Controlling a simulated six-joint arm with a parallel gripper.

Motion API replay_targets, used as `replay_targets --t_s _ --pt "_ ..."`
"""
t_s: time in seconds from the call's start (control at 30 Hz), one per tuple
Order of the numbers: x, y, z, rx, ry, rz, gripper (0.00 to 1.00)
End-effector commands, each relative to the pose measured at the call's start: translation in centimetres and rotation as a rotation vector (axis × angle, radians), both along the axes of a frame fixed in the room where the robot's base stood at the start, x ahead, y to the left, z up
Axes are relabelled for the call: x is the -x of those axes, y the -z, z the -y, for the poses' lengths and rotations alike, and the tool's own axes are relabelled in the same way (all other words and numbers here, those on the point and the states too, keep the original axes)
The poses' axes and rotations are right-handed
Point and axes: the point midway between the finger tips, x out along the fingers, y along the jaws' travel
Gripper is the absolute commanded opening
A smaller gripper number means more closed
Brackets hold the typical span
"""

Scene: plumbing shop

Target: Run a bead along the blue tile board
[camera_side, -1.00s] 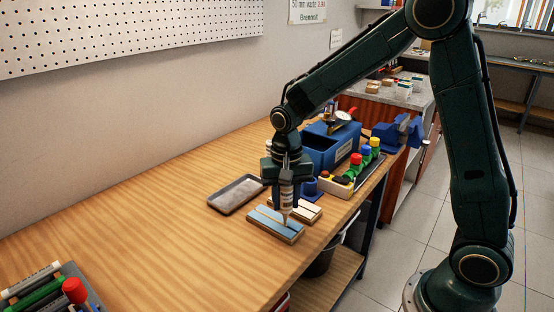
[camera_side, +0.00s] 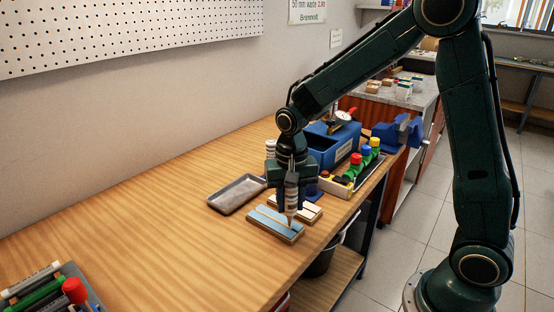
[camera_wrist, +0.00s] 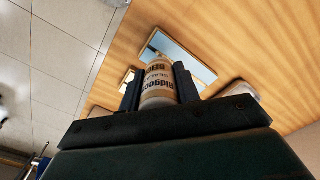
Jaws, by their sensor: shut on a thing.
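The blue tile board (camera_side: 268,222), with pale blue tiles on a wooden base, lies flat on the bench in the side view. It also shows beyond the tube in the wrist view (camera_wrist: 186,62). My gripper (camera_side: 291,188) is shut on a white and tan sealant tube (camera_wrist: 158,78) with dark lettering, one jaw on each side. The tube points down, its nozzle (camera_side: 290,219) at the board's right part. I cannot tell whether the tip touches the tiles, nor whether a bead lies there.
A white tile board (camera_side: 309,211) lies just behind the blue one. A grey tray (camera_side: 237,194) is to the left. A blue bin (camera_side: 322,150) and a rack of colour-capped bottles (camera_side: 356,168) stand behind. The bench's front edge is close; its left middle is clear.

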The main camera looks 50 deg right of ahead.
Motion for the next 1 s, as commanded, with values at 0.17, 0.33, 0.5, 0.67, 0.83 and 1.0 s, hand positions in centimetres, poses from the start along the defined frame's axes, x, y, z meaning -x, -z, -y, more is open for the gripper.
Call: replay_targets --t_s 0.17,0.33,0.5,0.67,0.83,1.0 --pt "0.1 0.0 0.0 0.0 0.0 0.0 0.19" --pt "0.5 0.0 0.0 0.0 0.0 0.0 0.19" --pt "0.8 -0.1 0.0 0.0 0.0 0.001 0.19" --pt "1.1 0.0 0.0 0.001 0.0 0.001 0.19" --pt "1.5 0.0 0.0 0.0 0.0 0.0 0.19" --pt "1.8 0.0 0.0 0.0 0.0 0.001 0.19"
